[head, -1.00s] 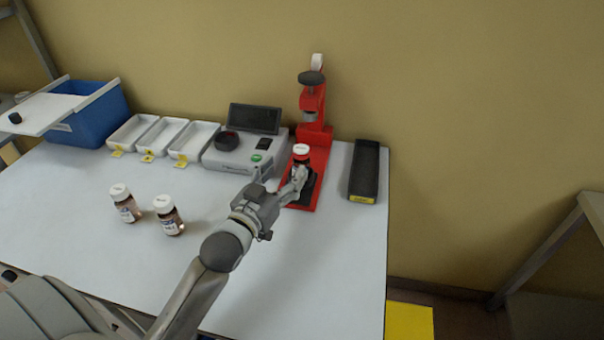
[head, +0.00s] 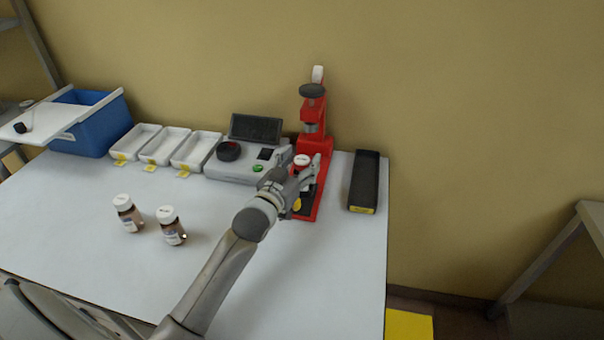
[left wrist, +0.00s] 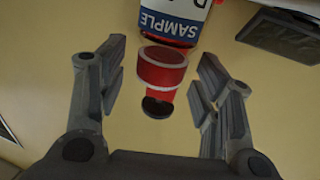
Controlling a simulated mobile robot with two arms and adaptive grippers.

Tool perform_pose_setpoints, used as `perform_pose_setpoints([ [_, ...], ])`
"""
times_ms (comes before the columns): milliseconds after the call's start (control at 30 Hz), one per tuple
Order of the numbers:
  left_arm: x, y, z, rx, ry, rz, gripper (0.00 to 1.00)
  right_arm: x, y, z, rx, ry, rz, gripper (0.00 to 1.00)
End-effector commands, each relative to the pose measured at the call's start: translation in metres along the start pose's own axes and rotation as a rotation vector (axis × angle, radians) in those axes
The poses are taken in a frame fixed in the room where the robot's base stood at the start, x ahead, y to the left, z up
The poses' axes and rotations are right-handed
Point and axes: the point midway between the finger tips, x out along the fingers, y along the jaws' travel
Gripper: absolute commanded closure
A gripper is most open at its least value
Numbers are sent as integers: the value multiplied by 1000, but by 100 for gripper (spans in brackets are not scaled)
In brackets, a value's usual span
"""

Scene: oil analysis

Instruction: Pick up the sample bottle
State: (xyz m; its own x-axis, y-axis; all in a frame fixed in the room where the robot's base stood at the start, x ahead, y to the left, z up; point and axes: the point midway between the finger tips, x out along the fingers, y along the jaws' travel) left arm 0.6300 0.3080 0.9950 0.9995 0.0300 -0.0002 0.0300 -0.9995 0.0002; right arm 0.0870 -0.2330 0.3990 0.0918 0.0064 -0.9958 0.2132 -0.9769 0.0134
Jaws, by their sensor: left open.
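A sample bottle with a white cap (head: 302,160) stands at the red press (head: 315,146), its lower part hidden by my left gripper (head: 301,176). In the left wrist view, a bottle with a blue and white SAMPLE label (left wrist: 172,25) shows at the top, cut off by the frame edge. My left gripper (left wrist: 160,82) is open there, with its fingers spread and a clear gap between them. The bottle lies beyond that gap. Two more white-capped brown bottles stand on the table, one at the left (head: 128,213) and one beside it (head: 172,226). My right gripper is not in view.
A grey instrument with a screen (head: 255,128) stands left of the press, beside several white trays (head: 196,150) and a blue bin (head: 95,140). A black tray (head: 364,181) lies to the right. The front of the white table (head: 300,270) is clear.

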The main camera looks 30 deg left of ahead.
Motion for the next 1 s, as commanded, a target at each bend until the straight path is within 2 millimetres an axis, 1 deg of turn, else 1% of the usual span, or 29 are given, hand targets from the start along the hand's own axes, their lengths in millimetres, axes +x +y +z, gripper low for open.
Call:
perform_pose_setpoints([
  [33, 5, 0, -1, 0, 0, 0, 41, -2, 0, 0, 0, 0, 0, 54],
  [133, 10, 1, 0, 0, 0, 1, 41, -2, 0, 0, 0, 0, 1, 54],
  [367, 11, 1, 1, 0, -1, 1, 41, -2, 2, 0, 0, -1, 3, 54],
  [400, 11, 1, 1, 0, -1, 1, 42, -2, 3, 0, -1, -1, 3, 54],
  [833, 11, 1, 1, 0, -1, 1, 97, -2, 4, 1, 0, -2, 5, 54],
  [867, 11, 1, 1, 0, -1, 1, 100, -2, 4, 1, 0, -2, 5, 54],
  [1000, 11, 1, 0, 0, 1, 1, 100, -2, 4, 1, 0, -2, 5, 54],
])
